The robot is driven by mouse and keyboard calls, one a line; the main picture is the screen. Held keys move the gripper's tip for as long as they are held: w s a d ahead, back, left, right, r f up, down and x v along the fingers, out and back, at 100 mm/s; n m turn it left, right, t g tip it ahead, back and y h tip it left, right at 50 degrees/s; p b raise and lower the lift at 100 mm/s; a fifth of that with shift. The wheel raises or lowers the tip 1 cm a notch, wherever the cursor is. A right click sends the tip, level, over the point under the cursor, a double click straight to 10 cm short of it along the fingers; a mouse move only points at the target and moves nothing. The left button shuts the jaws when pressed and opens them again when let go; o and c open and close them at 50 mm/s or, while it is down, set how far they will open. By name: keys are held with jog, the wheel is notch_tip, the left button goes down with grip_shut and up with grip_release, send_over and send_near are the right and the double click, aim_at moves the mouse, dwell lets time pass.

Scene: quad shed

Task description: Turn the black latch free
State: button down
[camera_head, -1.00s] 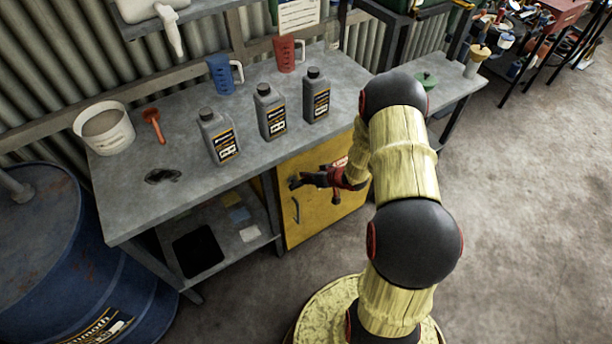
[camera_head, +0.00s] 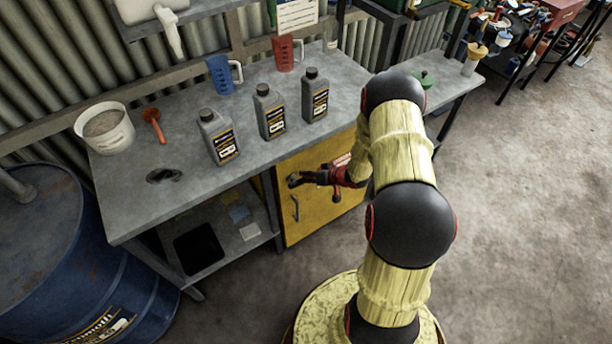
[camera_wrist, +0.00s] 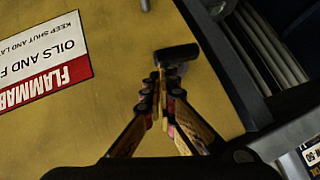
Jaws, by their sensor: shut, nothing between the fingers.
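The black latch (camera_wrist: 177,54) is a short dark bar on the yellow cabinet door (camera_head: 322,213), near the door's upper left corner in the head view. In the wrist view the bar lies nearly level across the picture, slightly tilted. My gripper (camera_wrist: 160,84) is shut and empty, with its fingertips right beside the bar. I cannot tell whether they touch it. In the head view my gripper (camera_head: 304,180) reaches the door from the right and partly hides the latch. The door looks closed.
A vertical handle (camera_head: 295,208) is below the latch. A red and white warning label (camera_wrist: 40,58) is on the door. The workbench (camera_head: 200,178) above holds several grey bottles. A blue drum (camera_head: 50,245) stands at the left. The floor at the right is clear.

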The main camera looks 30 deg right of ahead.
jog(key=shift+d+f+m+y+p, duration=0.55)
jog(key=shift+y+p, duration=0.35)
jog(key=shift+p, duration=0.6)
jog(key=shift+f+m+y, duration=0.4)
jog(key=shift+m+y, duration=0.15)
jog(key=shift+y, duration=0.45)
dwell(0.8)
jog(key=shift+d+f+m+t+y+b, duration=0.25)
jog(key=shift+f+m+t+y+b, duration=0.35)
jog(key=shift+y, duration=0.4)
dwell(0.5)
jog(key=shift+f+m+t+y+b, duration=0.4)
jog(key=shift+f+m+y+b, duration=0.55)
jog(key=shift+b, duration=0.6)
dwell(1.7)
